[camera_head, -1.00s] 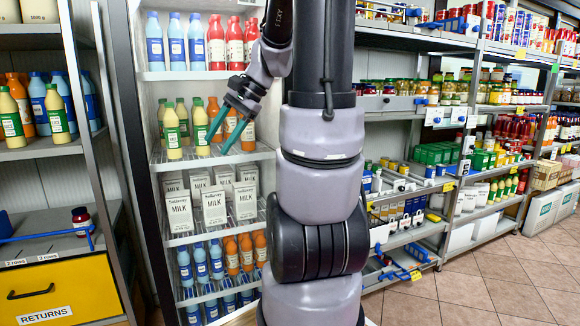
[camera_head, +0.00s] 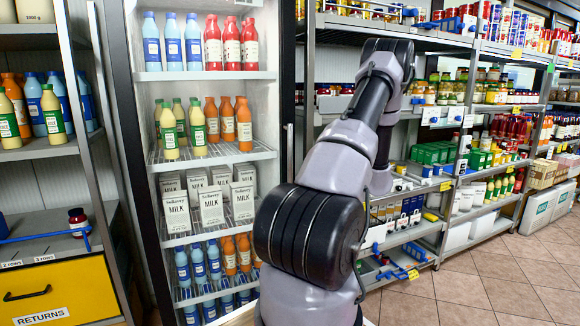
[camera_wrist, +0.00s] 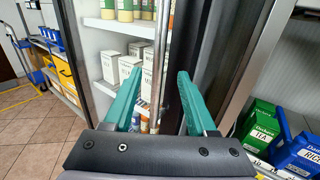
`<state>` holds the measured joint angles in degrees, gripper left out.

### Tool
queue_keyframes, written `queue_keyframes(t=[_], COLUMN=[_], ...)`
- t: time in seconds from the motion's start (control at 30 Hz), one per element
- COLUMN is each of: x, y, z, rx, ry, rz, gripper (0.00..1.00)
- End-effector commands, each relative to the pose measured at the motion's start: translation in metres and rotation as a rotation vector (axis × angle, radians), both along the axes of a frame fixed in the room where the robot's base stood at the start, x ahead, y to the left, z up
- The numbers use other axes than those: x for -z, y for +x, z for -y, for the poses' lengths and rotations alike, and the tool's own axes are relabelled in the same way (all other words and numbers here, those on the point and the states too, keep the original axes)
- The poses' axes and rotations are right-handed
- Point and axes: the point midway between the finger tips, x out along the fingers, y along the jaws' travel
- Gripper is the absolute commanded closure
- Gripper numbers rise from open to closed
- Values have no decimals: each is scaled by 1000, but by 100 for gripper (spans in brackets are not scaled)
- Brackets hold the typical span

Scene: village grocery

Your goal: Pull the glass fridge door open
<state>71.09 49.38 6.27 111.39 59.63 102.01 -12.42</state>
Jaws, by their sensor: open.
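The glass fridge (camera_head: 145,185) stands left of centre in the head view, with bottles and milk cartons showing through its front. Its door appears closed against the dark frame. In the wrist view, a thin upright metal bar, the door handle (camera_wrist: 157,50), runs down between my fingers as seen from the wrist. My gripper (camera_wrist: 160,72) is open, with one teal finger on each side of the bar. I cannot tell whether the bar is at fingertip depth; no contact shows. In the head view my gripper is hidden behind my arm.
A shelf unit with a yellow returns bin (camera_head: 38,290) stands left of the fridge. Grocery shelves (camera_head: 420,235) stand to the right. Green tea boxes (camera_wrist: 263,125) and blue rice boxes (camera_wrist: 297,153) are close on the right in the wrist view. Tiled floor (camera_head: 470,285) is clear at front right.

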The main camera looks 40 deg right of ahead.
Motion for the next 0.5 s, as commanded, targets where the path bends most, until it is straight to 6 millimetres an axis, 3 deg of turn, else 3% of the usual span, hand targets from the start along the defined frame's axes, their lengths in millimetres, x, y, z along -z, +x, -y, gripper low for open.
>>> queue_keyframes(t=[0.5], x=[0], y=[82], z=[-32], rx=[-5], ry=[-1], rz=[-1], gripper=[43])
